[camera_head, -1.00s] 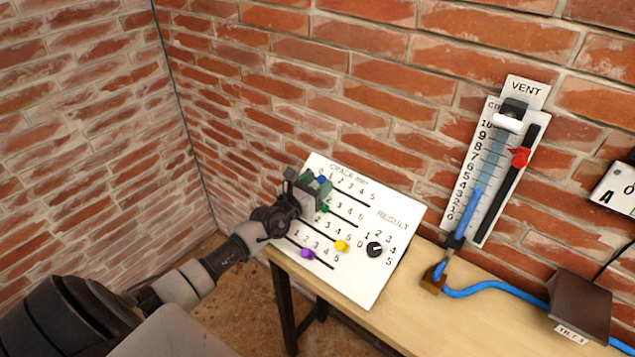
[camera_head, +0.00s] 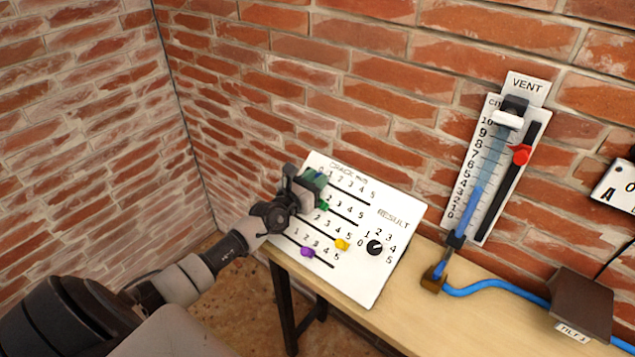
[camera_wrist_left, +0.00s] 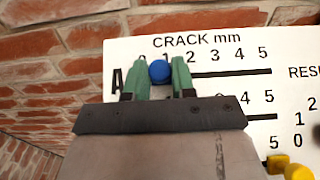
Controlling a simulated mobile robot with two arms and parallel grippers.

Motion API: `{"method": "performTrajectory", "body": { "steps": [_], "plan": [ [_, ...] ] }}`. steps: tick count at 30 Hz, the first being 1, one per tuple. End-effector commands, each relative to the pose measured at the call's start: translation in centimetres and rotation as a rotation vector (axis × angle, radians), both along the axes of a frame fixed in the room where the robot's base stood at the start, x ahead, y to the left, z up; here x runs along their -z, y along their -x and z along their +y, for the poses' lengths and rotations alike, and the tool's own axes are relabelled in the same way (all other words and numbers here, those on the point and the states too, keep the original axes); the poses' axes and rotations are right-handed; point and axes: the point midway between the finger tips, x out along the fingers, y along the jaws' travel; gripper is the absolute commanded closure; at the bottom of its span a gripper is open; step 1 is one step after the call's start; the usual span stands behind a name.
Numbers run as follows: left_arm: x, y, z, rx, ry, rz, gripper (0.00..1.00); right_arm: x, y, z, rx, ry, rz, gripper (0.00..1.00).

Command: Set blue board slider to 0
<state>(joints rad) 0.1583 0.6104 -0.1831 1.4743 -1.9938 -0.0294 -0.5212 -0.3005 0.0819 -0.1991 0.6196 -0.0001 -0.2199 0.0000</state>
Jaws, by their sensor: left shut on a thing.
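The white board (camera_head: 362,262) leans on the table against the brick wall, headed "CRACK mm", with several numbered slots. My left gripper (camera_head: 312,181) is at its top left, at the upper row. In the left wrist view, the round blue slider knob (camera_wrist_left: 158,71) sits between the two green fingers of the left gripper (camera_wrist_left: 159,78), at the left end of row A. The knob appears between the 0 and 1 marks; its exact reading is hard to tell. In the head view the knob is mostly hidden by the fingers. My right gripper is not in view.
Below the blue knob are a green knob (camera_head: 323,207), a yellow knob (camera_head: 342,245) and a purple knob (camera_head: 307,253). A black result dial (camera_head: 375,247) is at the board's right. A vent gauge (camera_head: 490,170) with a blue tube and red slider (camera_head: 521,155) stands further right.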

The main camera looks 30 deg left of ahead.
Motion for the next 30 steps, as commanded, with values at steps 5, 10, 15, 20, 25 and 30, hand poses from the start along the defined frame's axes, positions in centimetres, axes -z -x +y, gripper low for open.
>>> {"method": "performTrajectory", "body": {
  "steps": [5,10,15,20,25,30],
  "plan": [
    [0.5,-0.2,2.2,-0.002,-0.005,-0.001,1.00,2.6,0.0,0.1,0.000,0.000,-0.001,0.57],
    [0.1,-0.2,3.0,-0.001,-0.002,-0.001,1.00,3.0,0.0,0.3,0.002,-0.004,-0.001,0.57],
    [0.0,-0.2,3.1,-0.002,-0.002,0.000,1.00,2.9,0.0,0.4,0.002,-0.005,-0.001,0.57],
    [-0.1,-0.2,3.1,-0.003,-0.002,-0.001,0.64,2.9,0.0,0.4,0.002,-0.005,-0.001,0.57],
    [-0.1,-0.2,3.0,-0.002,-0.002,-0.001,0.50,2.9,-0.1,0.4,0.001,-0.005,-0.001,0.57],
    [0.0,-0.2,3.0,-0.001,-0.001,-0.001,0.50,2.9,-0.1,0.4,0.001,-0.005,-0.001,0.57]
  ]
}}
